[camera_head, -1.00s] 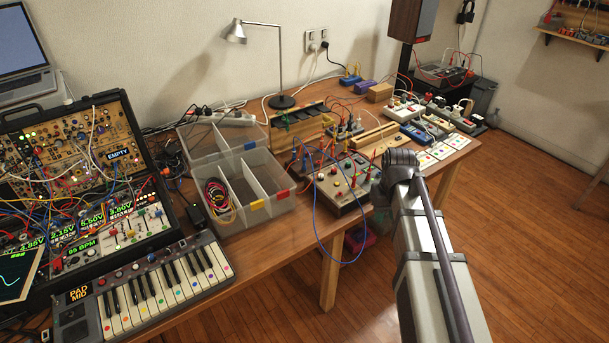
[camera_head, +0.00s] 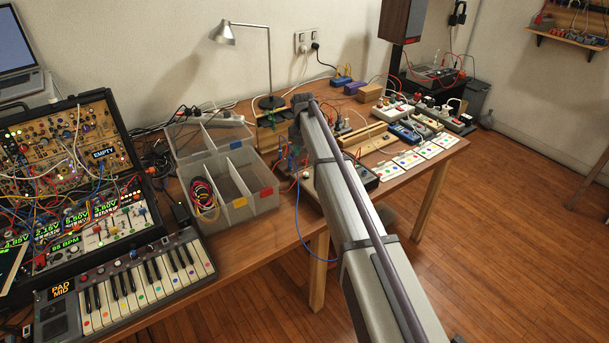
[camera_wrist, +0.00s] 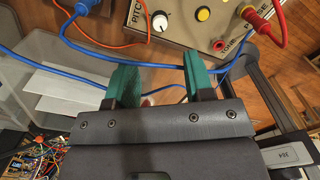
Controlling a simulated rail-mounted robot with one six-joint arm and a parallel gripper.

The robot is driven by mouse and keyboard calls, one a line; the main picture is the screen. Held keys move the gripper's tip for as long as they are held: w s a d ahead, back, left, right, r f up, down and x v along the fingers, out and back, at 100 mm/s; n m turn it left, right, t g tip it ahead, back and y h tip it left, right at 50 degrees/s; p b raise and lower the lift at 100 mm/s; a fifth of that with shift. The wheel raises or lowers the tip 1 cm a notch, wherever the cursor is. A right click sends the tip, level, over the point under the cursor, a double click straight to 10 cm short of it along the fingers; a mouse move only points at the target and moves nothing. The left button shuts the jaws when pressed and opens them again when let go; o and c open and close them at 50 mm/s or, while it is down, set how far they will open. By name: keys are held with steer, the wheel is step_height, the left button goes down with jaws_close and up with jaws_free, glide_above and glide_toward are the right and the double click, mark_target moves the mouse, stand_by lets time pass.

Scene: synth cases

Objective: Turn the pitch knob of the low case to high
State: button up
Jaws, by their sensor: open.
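The low case (camera_wrist: 185,32) is a beige panel at the top of the wrist view. Its pitch knob (camera_wrist: 159,21) is white and round, beside the partly cut-off PITCH label. My gripper (camera_wrist: 158,76) has two green fingers, open and apart, with nothing gripped between them. In this picture the fingertips lie below the knob, apart from it. A blue cable (camera_wrist: 85,75) crosses at the fingers.
A yellow knob (camera_wrist: 203,14) and a red plug (camera_wrist: 279,22) in the case lie to the right of the pitch knob. An orange cable (camera_wrist: 100,42) runs at the left. A clear divided bin (camera_head: 238,207) and a lamp (camera_head: 268,65) stand near my arm.

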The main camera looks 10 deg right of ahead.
mark_target(306, 173)
step_height(306, 173, down, 10)
steer(key=b, duration=0.8)
steer(key=shift+s+d+r, duration=0.1)
steer(key=shift+d+r, duration=0.05)
steer(key=shift+r, duration=0.1)
steer(key=shift+c, duration=0.4)
jaws_close()
